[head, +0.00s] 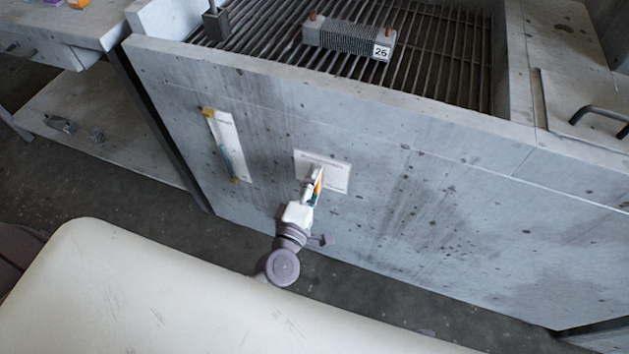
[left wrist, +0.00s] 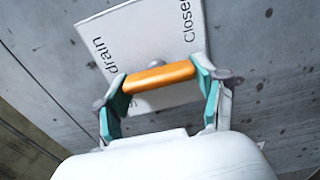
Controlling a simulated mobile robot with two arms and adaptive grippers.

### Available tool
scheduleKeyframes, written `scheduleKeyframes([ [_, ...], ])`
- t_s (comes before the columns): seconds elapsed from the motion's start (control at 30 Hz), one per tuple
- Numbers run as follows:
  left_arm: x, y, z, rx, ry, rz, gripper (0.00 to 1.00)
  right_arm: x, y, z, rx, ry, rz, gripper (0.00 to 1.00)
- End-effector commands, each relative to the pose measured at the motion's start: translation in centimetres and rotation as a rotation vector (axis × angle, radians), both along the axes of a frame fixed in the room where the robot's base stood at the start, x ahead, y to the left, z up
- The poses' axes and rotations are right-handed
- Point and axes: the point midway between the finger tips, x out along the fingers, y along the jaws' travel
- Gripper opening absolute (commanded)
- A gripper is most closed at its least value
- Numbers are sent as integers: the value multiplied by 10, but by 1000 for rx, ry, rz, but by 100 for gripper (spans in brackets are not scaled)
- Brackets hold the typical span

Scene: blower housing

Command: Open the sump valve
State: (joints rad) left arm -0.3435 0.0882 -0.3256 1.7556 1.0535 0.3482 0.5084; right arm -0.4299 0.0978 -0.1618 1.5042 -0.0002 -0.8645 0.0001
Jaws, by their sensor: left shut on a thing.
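The sump valve's orange handle (left wrist: 158,78) lies between the teal-padded fingers of my left gripper (left wrist: 160,88) in the left wrist view. The gripper is shut on the handle, a pad against each end. In the head view the handle shows as a small orange sliver (head: 318,184) at my left gripper (head: 314,187), in front of the concrete wall. A white label plate (head: 337,175) is behind it; in the left wrist view the plate (left wrist: 172,38) reads "drain" and "Close", partly cut off. The rest of the valve is hidden. My right gripper is not in view.
The concrete housing (head: 420,190) has a gauge strip (head: 227,146) left of the valve. A finned block marked 26 (head: 345,39) lies on the top grate (head: 440,50). A side table (head: 75,20) stands at the left. The wall right of the valve is clear.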

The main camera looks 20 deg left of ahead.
Motion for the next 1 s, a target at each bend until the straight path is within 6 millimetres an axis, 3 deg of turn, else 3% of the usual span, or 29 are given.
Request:
scheduleKeyframes([
  [0.53,0,1,0,-24,2,2,36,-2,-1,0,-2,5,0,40],
  [0.57,0,1,0,-24,2,2,75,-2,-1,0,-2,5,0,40],
  [0.67,0,1,0,-23,2,1,92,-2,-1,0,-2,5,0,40],
  [0.7,0,1,0,-23,2,1,96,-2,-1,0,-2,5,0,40],
  [1.0,0,0,0,-21,2,0,96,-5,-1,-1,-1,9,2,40],
])
